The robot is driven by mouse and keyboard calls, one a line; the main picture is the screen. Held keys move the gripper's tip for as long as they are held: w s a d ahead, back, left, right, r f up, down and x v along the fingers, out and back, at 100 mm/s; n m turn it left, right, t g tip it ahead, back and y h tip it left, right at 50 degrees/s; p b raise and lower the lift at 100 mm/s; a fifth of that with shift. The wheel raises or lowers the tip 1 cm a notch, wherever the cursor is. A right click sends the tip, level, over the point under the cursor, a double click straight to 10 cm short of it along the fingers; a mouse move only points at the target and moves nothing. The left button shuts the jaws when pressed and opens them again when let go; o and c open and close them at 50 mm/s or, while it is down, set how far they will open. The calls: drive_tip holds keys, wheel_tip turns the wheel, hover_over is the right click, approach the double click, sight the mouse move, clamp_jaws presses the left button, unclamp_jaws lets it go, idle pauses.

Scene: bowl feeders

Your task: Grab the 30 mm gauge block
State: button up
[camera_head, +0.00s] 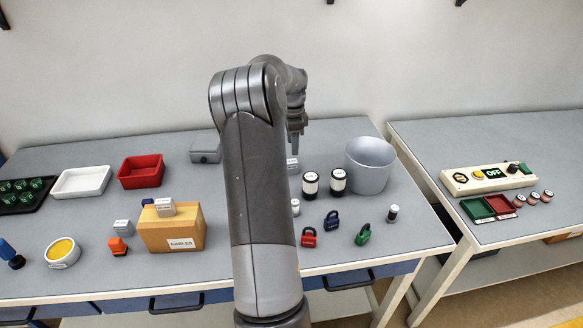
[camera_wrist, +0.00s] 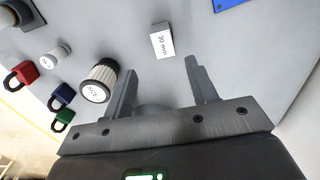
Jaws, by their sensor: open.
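The 30 mm gauge block (camera_wrist: 162,41) is a small pale block with "30 mm" printed on its face. It stands on the grey table near the top middle of the wrist view. In the head view a small pale labelled block (camera_head: 292,163), apparently the same one, shows just below my gripper, partly beside my arm. My gripper (camera_wrist: 161,67) is open and empty. Its two fingers point toward the block, which appears beyond the fingertips and roughly between them, apart from both. My gripper (camera_head: 295,138) points down above the table in the head view.
Black-and-white cylinders (camera_head: 310,184) (camera_wrist: 98,82) stand close to the block. A grey bin (camera_head: 370,166) is to the right. Red, blue and green padlocks (camera_head: 333,220) lie nearer the front. A wooden box (camera_head: 172,230) and red tray (camera_head: 141,171) are left of my arm.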

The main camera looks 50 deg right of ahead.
sight(292, 161)
wheel_tip(292, 161, down, 4)
drive_tip(key=shift+f, duration=0.1)
drive_tip(key=f, duration=0.5)
drive_tip(key=shift+w+d, duration=0.1)
drive_tip(key=shift+w, duration=0.2)
drive_tip(key=shift+c, duration=0.2)
clamp_jaws()
drive_tip(key=shift+r, duration=0.1)
